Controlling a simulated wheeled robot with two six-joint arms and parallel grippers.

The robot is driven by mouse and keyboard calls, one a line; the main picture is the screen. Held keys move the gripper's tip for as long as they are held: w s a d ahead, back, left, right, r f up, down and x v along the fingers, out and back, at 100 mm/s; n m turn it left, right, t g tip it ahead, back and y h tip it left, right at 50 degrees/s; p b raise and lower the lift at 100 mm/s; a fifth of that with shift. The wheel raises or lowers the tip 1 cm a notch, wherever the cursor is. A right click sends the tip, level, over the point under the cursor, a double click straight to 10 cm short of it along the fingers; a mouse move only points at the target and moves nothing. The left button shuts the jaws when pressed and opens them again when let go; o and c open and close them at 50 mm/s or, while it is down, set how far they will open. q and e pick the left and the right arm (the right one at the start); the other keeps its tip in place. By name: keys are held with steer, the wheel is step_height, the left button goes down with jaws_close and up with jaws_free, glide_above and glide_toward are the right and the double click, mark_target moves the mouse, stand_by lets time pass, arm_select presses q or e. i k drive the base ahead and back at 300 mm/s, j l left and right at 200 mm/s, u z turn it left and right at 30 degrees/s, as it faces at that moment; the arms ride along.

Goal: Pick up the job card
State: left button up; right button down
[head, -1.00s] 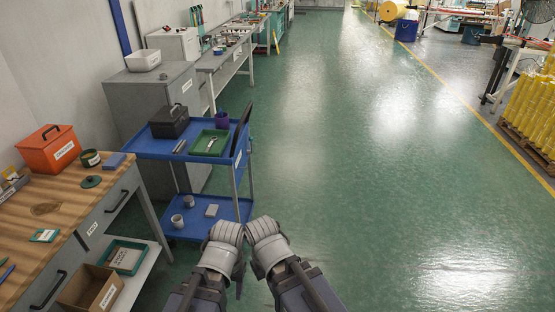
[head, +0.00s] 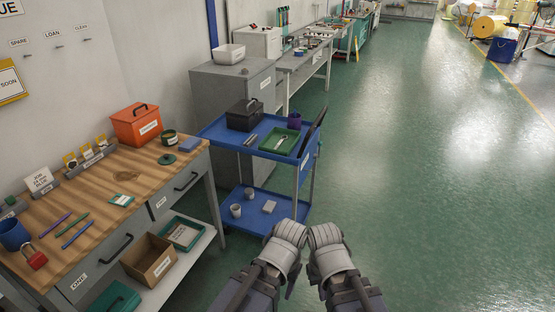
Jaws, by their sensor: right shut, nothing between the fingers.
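A white card with dark lettering (head: 40,181) stands in a grey holder at the back left of the wooden workbench (head: 85,205); its small print seems to start with "JOB". A small green and white card (head: 121,200) lies flat near the bench's front edge. I cannot tell for certain which is the job card. My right gripper (head: 325,235) is shut and empty at the bottom centre, well right of the bench. My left gripper (head: 290,232) is beside it, also away from both cards; its jaws do not show clearly.
Pens (head: 76,234), a red padlock (head: 34,257), a blue cup (head: 14,234) and an orange toolbox (head: 136,124) are on the bench. A blue cart (head: 222,133) stands right of the bench. The green floor (head: 410,200) to the right is clear.

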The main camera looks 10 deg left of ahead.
mark_target(39, 179)
steer(key=u, duration=1.9)
steer(key=i+l, duration=0.05)
